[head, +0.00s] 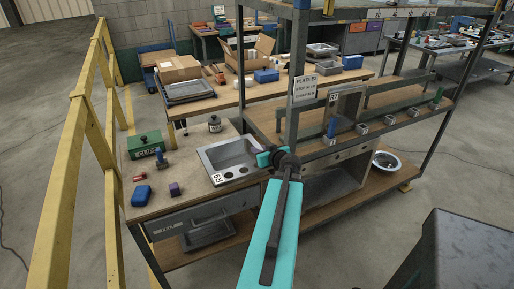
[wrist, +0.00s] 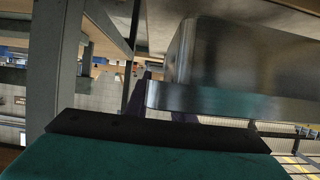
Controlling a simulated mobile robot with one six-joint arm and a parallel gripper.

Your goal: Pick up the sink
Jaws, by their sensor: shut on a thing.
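A grey metal sink (head: 226,152) with a rectangular basin, round holes and an R9 label is at the right end of the wooden workbench. My gripper (head: 277,157) is at the sink's right side, shut on its rim. In the wrist view the sink's metal wall and flange (wrist: 235,98) fill the right half, close to the gripper. The fingertips are mostly hidden behind the sink edge and my own wrist. I cannot tell whether the sink rests on the bench or is slightly raised.
A steel shelf rack (head: 292,85) with a label plate stands just right of the sink. A green box (head: 146,143), a blue block (head: 141,195) and a dark canister (head: 214,123) are on the bench. A round basin (head: 387,160) sits on the lower shelf. A yellow rail (head: 75,130) runs left.

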